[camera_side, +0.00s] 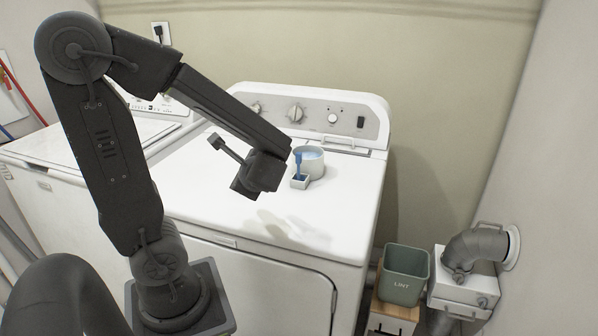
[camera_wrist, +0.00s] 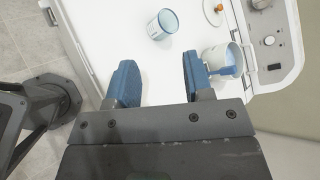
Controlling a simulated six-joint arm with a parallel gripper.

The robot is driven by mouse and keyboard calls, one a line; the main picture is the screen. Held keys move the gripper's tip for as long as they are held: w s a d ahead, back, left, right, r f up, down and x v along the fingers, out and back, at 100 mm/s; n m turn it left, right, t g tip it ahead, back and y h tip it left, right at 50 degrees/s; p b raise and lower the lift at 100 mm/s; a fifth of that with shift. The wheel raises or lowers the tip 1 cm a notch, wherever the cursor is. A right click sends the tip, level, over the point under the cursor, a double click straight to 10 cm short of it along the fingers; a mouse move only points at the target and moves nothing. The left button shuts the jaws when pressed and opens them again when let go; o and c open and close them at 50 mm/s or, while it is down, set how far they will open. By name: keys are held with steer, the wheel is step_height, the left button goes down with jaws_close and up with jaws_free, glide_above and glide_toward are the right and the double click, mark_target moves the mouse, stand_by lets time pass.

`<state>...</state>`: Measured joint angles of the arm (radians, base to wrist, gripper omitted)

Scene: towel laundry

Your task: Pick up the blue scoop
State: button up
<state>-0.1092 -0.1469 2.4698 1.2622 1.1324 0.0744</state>
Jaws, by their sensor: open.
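The tub holds pale blue contents. In the wrist view the scoop (camera_wrist: 224,71) shows beside the tub (camera_wrist: 215,53), just right of my right finger. My gripper (camera_wrist: 158,66) is open, with two blue finger pads apart and nothing between them. In the side view my wrist is left of the scoop and apart from it. My fingers are hard to make out there.
A knobbed control panel (camera_side: 330,113) rises behind the tub. A green LINT bin (camera_side: 404,278) and grey duct (camera_side: 476,249) stand right. The front machine top is clear.

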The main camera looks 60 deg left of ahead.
steer(key=w+a+m+t+y, duration=0.4)
steer(key=w+a+m, duration=0.2)
steer(key=m, duration=0.2)
steer(key=m+t+h, duration=0.3)
steer(key=m+t, duration=0.5)
steer(key=m, duration=0.2)
glide_toward(298, 156)
steer(key=x, duration=0.6)
steer(key=shift+a+f, duration=0.1)
steer(key=shift+x, duration=3.5)
jaws_close()
